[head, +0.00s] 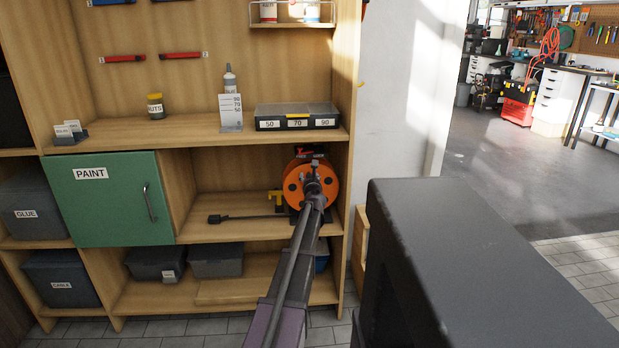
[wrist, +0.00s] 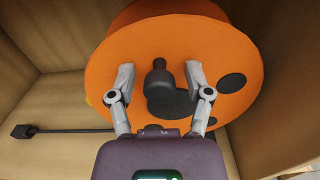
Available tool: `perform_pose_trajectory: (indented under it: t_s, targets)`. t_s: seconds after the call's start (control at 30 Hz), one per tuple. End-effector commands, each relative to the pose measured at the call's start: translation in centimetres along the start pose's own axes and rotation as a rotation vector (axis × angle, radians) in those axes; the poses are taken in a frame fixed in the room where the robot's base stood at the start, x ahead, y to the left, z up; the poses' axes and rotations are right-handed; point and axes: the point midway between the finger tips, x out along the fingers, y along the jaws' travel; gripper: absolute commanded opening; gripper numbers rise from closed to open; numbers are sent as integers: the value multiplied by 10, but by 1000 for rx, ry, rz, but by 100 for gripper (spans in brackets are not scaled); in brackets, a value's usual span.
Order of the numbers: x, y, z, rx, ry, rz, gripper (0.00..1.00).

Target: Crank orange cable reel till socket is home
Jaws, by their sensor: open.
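The orange cable reel (head: 294,189) stands in an open compartment of the wooden shelf unit, and its round face fills much of the wrist view (wrist: 120,62). A dark crank knob (wrist: 158,84) sticks out from the reel face. My gripper (wrist: 160,76) is open, with one finger on each side of the knob and a visible gap on both sides. In the head view my arm and gripper cover part of the reel. A black socket (head: 215,219) on a dark cable lies on the shelf left of the reel; it also shows in the wrist view (wrist: 22,131).
Wooden compartment walls stand close around the reel. A green PAINT door (head: 110,205) is shut at the left. A black organiser box (head: 297,117) sits on the shelf above. Grey bins (head: 216,261) are below. Open floor lies to the right.

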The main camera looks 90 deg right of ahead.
Motion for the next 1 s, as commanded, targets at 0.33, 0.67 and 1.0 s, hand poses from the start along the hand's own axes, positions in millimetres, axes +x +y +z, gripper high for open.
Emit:
perform_pose_trajectory:
  t_s: [0.33,0.67,1.0]
  targets:
    - [1,0,0,0,0,-1,62]
    - [1,-1,0,0,0,-1,0]
    - [3,9,-1,-19,0,8,0]
